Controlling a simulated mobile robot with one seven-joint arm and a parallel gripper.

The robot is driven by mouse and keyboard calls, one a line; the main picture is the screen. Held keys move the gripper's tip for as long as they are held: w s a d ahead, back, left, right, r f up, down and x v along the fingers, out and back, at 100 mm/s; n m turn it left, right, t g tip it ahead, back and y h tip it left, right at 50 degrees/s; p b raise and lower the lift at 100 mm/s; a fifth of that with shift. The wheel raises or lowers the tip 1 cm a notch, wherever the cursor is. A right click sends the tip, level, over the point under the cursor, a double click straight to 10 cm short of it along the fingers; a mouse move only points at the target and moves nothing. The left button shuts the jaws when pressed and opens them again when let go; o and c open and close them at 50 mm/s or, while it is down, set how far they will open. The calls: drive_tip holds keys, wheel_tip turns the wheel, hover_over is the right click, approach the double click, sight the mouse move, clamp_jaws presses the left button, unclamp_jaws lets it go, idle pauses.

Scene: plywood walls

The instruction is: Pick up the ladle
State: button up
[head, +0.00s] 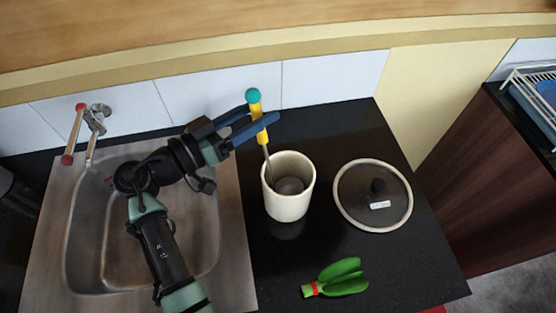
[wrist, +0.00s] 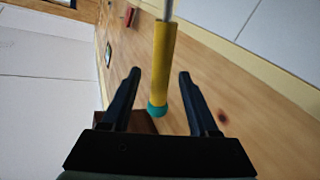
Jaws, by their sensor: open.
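The ladle (head: 262,131) stands tilted in a white crock, its yellow handle and teal end cap rising above the rim. Its metal shaft goes down into the crock (head: 288,205), where a grey rounded part shows at the bottom. My gripper (head: 264,112) is open, with its blue fingers at the yellow handle. In the wrist view, the handle (wrist: 164,65) runs between the two dark fingers (wrist: 159,75), with a gap on both sides.
A glass lid (head: 350,205) with a dark knob lies right of the crock on the black counter. A green object with a red band (head: 338,280) lies in front. The sink (head: 90,240) is under my arm. A tiled wall (head: 320,82) stands close behind.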

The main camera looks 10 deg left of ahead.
drive_tip(key=p+x, duration=0.1)
drive_tip(key=x, duration=0.2)
drive_tip(key=shift+w+d+f, duration=0.1)
drive_tip(key=shift+w+d, duration=0.15)
clamp_jaws()
